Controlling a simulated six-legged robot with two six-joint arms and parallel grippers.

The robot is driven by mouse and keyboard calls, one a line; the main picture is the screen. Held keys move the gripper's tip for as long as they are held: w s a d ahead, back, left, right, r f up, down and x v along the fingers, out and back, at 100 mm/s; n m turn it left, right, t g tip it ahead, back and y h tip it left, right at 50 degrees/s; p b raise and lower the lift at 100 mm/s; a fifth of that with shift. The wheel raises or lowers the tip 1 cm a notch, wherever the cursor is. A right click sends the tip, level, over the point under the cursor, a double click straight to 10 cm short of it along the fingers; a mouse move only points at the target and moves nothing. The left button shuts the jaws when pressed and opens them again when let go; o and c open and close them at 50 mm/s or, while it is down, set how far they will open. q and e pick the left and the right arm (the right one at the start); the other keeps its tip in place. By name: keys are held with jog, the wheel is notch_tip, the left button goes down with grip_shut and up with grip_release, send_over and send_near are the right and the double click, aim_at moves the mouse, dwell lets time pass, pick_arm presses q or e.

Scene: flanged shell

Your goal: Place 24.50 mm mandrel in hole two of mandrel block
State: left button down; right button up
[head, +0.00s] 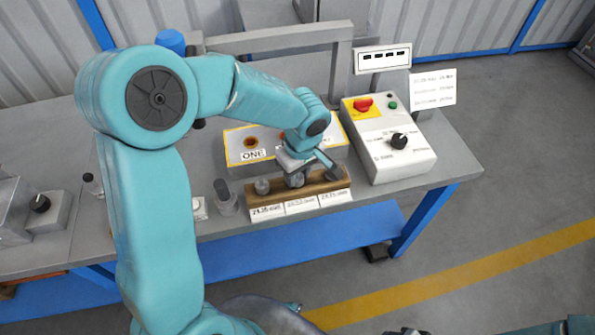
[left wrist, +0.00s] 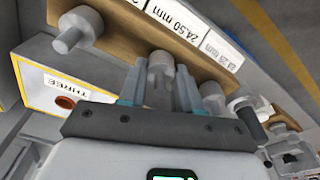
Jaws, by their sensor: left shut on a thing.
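The mandrel rack (head: 318,187), a wooden bar, holds grey mandrels above white size labels. The middle one, the 24.50 mm mandrel (head: 296,181), is mostly hidden under my left gripper (head: 295,171). In the left wrist view the fingers of my left gripper (left wrist: 158,88) are shut on this mandrel (left wrist: 160,67), which still sits at the rack. The mandrel block (head: 237,137) stands behind the rack, yellow-edged, with hole ONE (head: 251,141) showing. The left wrist view shows hole THREE (left wrist: 65,102). Hole two is hidden by my gripper and arm. My right gripper is not visible.
Other mandrels stand at the rack's left (head: 262,186) and right (head: 333,173) ends, close beside my gripper. A control box (head: 388,145) with a red button and black knob stands right of the block. A grey cylinder (head: 225,197) stands left of the rack.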

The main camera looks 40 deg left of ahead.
aim_at(301, 180)
pick_arm(q)
jog(key=c, duration=0.8)
grip_release()
jog(key=shift+r+p, duration=0.35)
jog(key=shift+p, duration=0.05)
notch_tip(301, 180, up, 11)
jog(key=d, duration=0.1)
jog(key=s+d+f+m+h, duration=0.2)
jog(key=d+f+m, duration=0.25)
jog(key=f, duration=0.65)
jog(key=s+d+f+m+h, duration=0.25)
jog(key=d+f, duration=0.35)
jog(key=f, duration=0.5)
jog(key=s+d+f+m, duration=0.1)
jog(key=s+f, duration=0.2)
jog(key=s+d+f+m, duration=0.1)
jog(key=s+f+m, duration=0.1)
jog(key=s+f, duration=0.1)
jog(key=s+d+f+m+h, duration=0.1)
jog(key=s+f+m, duration=0.1)
jog(key=s+f, duration=0.2)
jog(key=shift+s+d+p, duration=0.1)
jog(key=shift+d+p, duration=0.05)
jog(key=shift+p, duration=0.25)
